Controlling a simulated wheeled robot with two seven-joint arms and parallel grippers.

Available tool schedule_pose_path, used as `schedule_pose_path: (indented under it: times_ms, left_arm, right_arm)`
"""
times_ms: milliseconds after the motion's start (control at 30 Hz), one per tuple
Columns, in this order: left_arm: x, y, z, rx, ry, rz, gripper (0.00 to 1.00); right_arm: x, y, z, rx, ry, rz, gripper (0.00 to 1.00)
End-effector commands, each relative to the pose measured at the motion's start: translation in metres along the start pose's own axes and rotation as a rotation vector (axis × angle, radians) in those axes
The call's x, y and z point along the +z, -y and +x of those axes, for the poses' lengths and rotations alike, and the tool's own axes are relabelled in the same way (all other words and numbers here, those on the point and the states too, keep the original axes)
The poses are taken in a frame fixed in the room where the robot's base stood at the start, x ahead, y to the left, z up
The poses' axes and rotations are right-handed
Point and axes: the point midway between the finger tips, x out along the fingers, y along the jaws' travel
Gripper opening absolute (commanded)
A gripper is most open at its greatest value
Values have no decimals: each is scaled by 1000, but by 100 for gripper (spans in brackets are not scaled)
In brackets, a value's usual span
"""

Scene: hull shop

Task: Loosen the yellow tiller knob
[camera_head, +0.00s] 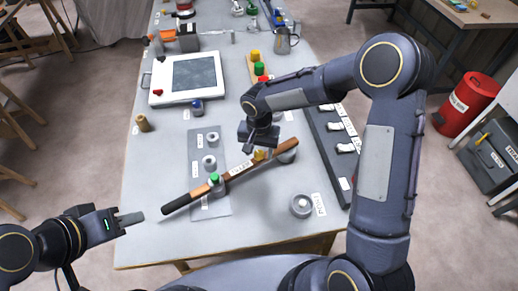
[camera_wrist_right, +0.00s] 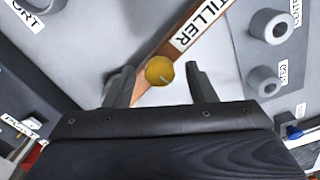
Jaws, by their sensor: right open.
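The yellow tiller knob (camera_head: 260,154) sits on the wooden tiller (camera_head: 195,193), which lies slantwise over the table. In the right wrist view the yellow knob (camera_wrist_right: 159,71) lies between my two open fingers, a little beyond their tips; I cannot tell if they touch it. My right gripper (camera_head: 258,143) is above the knob, pointing down; its fingers also show in the right wrist view (camera_wrist_right: 156,82).
A grey plate (camera_head: 211,140) with ring-shaped parts lies left of the tiller. A labelled round part (camera_head: 301,204) stands at the near right. A dark rack (camera_head: 329,155) runs along the right edge. A white framed panel (camera_head: 157,94) lies at the back left.

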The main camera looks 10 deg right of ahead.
Motion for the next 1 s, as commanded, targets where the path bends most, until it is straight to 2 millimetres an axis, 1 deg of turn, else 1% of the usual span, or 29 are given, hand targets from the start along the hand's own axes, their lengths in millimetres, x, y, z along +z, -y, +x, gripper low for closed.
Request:
schedule_pose_path:
  times_ms: [100,133,400,467,767,1000]
  left_arm:
    - [0,0,0,0,0,0,36]
    - [0,0,0,0,0,0,36]
    - [0,0,0,0,0,0,36]
    - [0,0,0,0,0,0,36]
    - [1,1,3,0,0,0,36]
    - [5,5,10,0,0,0,36]
  right_arm:
    - [0,0,0,0,0,0,50]
    - [0,0,0,0,0,0,48]
    - [0,0,0,0,0,0,12]
    - [0,0,0,0,0,0,6]
    - [0,0,0,-1,0,-38,6]
    - [0,0,1,-1,-1,-175,6]
